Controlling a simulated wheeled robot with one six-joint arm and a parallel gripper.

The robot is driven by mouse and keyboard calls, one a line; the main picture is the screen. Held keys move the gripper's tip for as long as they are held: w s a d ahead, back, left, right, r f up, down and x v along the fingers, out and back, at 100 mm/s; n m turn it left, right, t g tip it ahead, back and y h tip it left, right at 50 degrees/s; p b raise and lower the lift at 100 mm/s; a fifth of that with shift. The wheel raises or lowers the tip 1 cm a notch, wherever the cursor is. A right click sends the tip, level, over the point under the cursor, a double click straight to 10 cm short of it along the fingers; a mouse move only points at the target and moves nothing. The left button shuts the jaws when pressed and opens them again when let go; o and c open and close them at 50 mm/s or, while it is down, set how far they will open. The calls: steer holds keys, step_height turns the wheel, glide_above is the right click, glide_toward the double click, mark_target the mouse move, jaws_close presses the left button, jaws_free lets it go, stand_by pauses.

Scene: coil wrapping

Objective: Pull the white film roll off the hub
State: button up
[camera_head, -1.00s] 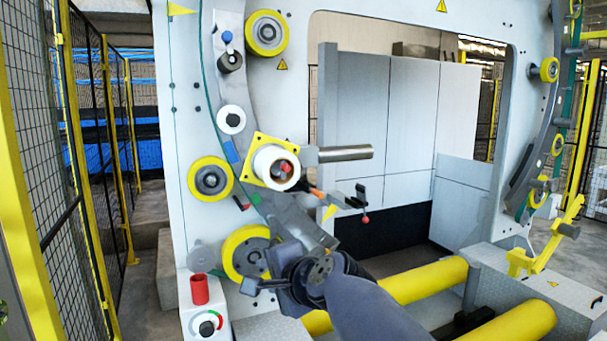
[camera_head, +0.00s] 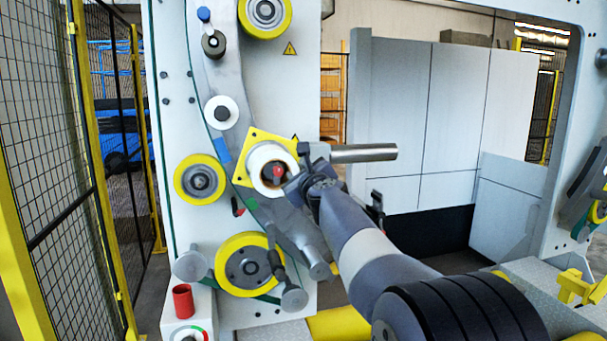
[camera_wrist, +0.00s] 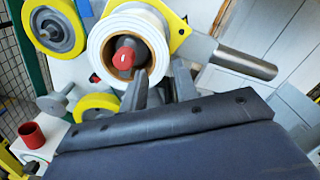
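The white film roll (camera_head: 262,157) sits on the hub in front of a yellow square plate (camera_head: 241,173). The hub's red knob (camera_head: 278,172) shows in the roll's centre. In the wrist view the roll (camera_wrist: 102,36) is at the top, with the red knob (camera_wrist: 124,58) inside its core. My gripper (camera_wrist: 160,82) is open below and right of the roll. Its left finger overlaps the roll's lower rim, and its right finger is outside to the right. I cannot tell whether either finger touches the roll. In the head view my gripper (camera_head: 296,184) partly hides the roll's right side.
A grey metal bar (camera_head: 362,153) juts out to the right just beside the roll. Yellow rollers (camera_head: 240,283) and a small white roll (camera_head: 214,106) are mounted on the panel. A red cylinder (camera_head: 183,301) stands at lower left.

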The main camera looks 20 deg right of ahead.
mark_target(292, 165)
steer(key=shift+w+p, duration=1.15)
steer(key=shift+w, duration=2.4)
jaws_close()
steer(key=shift+r, duration=0.15)
steer(key=shift+s, duration=0.2)
